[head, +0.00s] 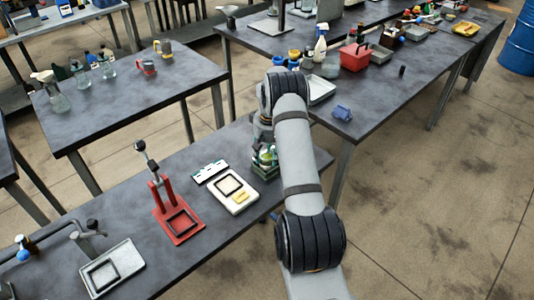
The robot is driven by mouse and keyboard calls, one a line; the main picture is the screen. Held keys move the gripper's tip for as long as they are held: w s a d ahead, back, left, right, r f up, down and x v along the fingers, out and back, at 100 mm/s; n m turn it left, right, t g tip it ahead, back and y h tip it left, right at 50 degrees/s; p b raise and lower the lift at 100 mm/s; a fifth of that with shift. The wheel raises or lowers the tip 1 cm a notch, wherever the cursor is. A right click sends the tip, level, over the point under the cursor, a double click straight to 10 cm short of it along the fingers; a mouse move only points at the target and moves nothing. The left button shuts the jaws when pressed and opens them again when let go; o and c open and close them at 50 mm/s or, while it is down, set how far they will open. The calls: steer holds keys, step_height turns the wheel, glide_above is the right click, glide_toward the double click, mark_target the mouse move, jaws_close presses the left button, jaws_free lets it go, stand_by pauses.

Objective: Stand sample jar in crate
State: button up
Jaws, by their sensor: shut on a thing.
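My gripper (263,142) points down at the far right end of the near bench, left of and partly behind my own forearm. It is small and partly hidden, and it is shut on what appears to be the sample jar. The jar cannot be made out clearly from the things around it. A small dark green crate (262,173) stands on the bench directly below the gripper, with whitish and green items in it. My arm covers its right side. Whether the held jar touches the crate floor cannot be told.
A bench behind holds a red box (355,57), a tray (320,91) and a blue item (342,112).

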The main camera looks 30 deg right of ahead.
mark_target(268, 158)
steer(key=shift+f, duration=0.2)
steer(key=o, duration=1.4)
steer(key=shift+r, duration=0.1)
steer(key=shift+o, duration=0.3)
step_height(268, 158, up, 12)
steer(key=s+b, duration=0.1)
steer(key=shift+s+b, duration=0.25)
steer(key=shift+b, duration=0.15)
steer(key=shift+a, duration=0.1)
